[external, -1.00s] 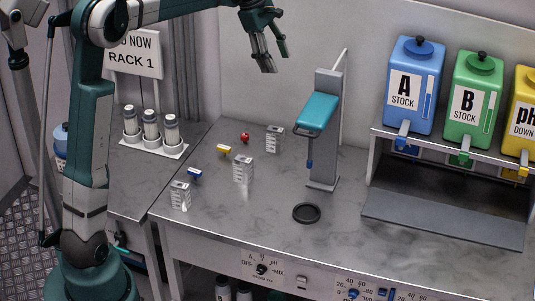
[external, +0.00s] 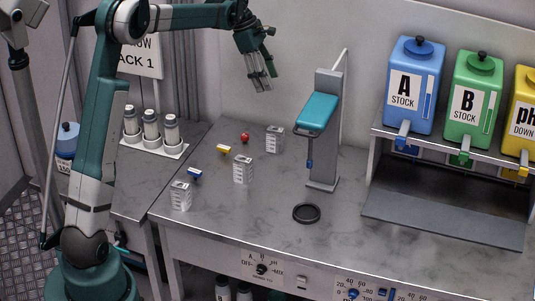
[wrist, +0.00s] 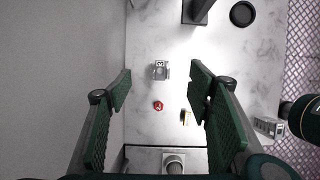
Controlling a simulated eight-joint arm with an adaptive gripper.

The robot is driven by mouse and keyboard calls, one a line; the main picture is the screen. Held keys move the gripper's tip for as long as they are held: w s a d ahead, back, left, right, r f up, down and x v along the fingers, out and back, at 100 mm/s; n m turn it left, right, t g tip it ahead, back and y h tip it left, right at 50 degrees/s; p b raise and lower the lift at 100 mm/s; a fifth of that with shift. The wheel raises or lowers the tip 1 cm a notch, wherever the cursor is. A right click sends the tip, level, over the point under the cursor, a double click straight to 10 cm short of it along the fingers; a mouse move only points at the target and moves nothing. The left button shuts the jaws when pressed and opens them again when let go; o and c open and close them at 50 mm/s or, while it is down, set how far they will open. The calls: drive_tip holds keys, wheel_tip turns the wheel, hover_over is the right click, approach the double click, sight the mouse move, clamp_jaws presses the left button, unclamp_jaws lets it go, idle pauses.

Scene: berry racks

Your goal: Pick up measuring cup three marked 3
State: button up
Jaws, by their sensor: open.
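Three clear measuring cups with dark markings stand on the grey bench in the external view: a back cup (external: 274,139), a middle cup (external: 243,169) and a front-left cup (external: 180,195). Their numbers are too small to read, so I cannot tell which is marked 3. My gripper (external: 262,84) is open and empty, well above the bench near the back cup. In the wrist view the back cup (wrist: 160,70) lies between my open fingers (wrist: 160,88), farther down. Another cup (wrist: 268,127) shows at the right; my right finger hides part of the bench.
Small red (external: 245,138), yellow (external: 223,149) and blue (external: 194,174) pieces lie near the cups. A teal-armed stand (external: 317,115) and a black ring (external: 306,213) are to the right. A vial rack (external: 155,147) stands left; stock dispensers (external: 414,85) stand far right.

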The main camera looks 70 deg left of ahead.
sight(271, 127)
wheel_tip(271, 127, down, 18)
drive_tip(key=shift+r, duration=0.2)
drive_tip(key=shift+x, duration=1.25)
drive_tip(key=shift+f, duration=0.1)
drive_tip(key=shift+x, duration=2.5)
drive_tip(key=shift+s+d, duration=0.1)
drive_tip(key=c, duration=1)
